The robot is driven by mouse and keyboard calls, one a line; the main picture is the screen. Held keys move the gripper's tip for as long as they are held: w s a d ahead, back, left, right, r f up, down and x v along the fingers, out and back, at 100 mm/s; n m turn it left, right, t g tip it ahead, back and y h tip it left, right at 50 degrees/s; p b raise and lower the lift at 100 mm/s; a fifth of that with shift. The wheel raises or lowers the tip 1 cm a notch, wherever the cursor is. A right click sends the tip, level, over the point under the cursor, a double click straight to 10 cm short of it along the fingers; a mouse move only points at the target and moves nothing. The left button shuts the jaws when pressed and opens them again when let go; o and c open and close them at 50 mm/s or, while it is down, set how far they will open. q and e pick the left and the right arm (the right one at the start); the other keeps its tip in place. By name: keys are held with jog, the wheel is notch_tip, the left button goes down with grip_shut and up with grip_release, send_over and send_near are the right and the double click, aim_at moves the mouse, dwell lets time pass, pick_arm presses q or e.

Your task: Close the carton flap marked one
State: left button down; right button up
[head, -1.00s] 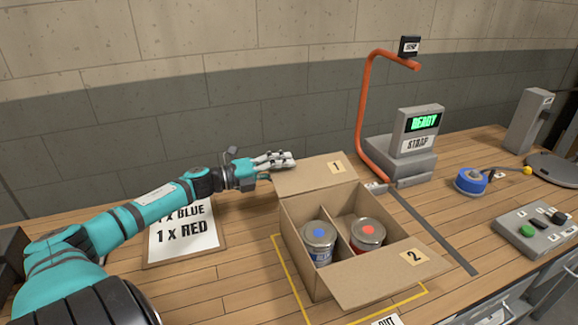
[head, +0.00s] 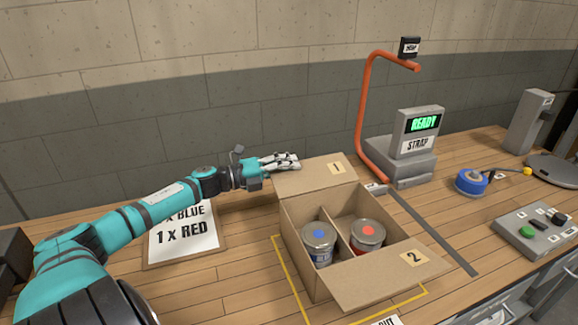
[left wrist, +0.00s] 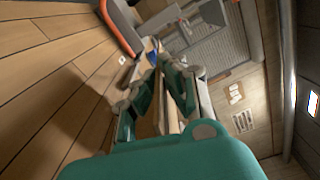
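The open carton (head: 312,270) stands on the bench with its top open. Flap one (head: 318,176), marked with a "1" label, stands folded outward on the carton's far side. Flap two (head: 385,278), marked "2", is folded outward at the near right. A blue-dotted can (head: 318,236) and a red-dotted can (head: 367,235) sit in separate compartments. My left gripper (head: 288,161) is at the far left edge of flap one; I cannot tell whether it touches. Its fingers also show in the left wrist view (left wrist: 166,66), with some gap between them. My right gripper is out of view.
An order sheet (head: 180,240) lies left of the carton, under my left arm. Behind the carton stand a strap machine (head: 408,152) reading "READY" and its orange arch (head: 361,110). A button box (head: 540,230) and blue tape roll (head: 470,182) are at the right.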

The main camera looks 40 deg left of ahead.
pick_arm(q)
jog(key=shift+r, duration=0.1)
dwell(0.3)
jog(key=m, duration=0.1)
jog(key=r+m, duration=0.1)
jog(key=d+r+m+p, duration=0.1)
jog(key=shift+s+r, duration=0.2)
jog(key=shift+s, duration=0.05)
jog(key=shift+s+d+r+m, duration=0.25)
jog(key=shift+d+r+m, duration=0.25)
jog(key=shift+m, duration=0.5)
jog(key=shift+s+d+r+m, duration=0.2)
jog(key=shift+d+r+m, duration=0.25)
jog(key=shift+m, duration=0.55)
jog(key=shift+a+r, duration=0.1)
jog(key=shift+r, duration=0.05)
jog(key=c, duration=1.5)
grip_release()
jog(key=shift+s, duration=0.1)
jog(key=v, duration=1.2)
